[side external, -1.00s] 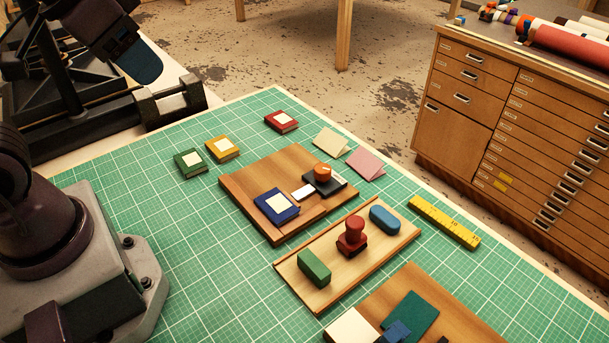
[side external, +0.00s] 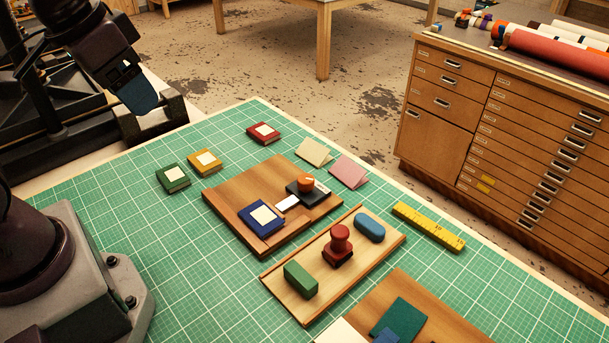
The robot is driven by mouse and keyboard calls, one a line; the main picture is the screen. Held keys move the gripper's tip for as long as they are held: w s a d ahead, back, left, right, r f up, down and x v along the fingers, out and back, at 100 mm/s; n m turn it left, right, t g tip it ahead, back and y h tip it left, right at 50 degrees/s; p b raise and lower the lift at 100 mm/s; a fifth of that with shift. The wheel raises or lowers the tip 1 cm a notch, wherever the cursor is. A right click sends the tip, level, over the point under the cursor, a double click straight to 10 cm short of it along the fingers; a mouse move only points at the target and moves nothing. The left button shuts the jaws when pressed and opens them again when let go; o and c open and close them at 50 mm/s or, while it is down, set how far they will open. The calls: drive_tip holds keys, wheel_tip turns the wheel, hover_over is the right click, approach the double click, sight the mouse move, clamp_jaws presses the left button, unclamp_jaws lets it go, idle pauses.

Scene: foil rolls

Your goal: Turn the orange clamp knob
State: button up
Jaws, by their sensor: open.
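The orange clamp knob (side external: 305,183) sits on a small black clamp (side external: 318,198) near the right corner of a wooden board (side external: 228,194). A white card (side external: 287,204) lies beside the clamp, and a dark blue booklet with a white label (side external: 250,222) lies in front of it. My gripper (side external: 138,97) hangs at the upper left, with a blue finger pad showing. It is open, empty and well away from the knob. Its other finger is hard to make out. The knob's turn angle cannot be told.
A tray (side external: 293,305) with a green block, red stamp and blue block stands in front of the board. Red (side external: 263,133), yellow (side external: 205,162) and green (side external: 173,178) booklets lie behind and left. A yellow ruler (side external: 428,227) lies right.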

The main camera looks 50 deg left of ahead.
drive_tip(key=w+a+f+m+g, duration=0.1)
drive_tip(key=w+f+g, duration=0.2)
drive_tip(key=w+f, duration=0.5)
drive_tip(key=m+t+h, duration=0.2)
drive_tip(key=m+h, duration=0.2)
drive_tip(key=m, duration=0.6)
approach(305, 178)
drive_tip(key=x, duration=0.9)
drive_tip(key=shift+w+f, duration=0.1)
drive_tip(key=c, duration=0.9)
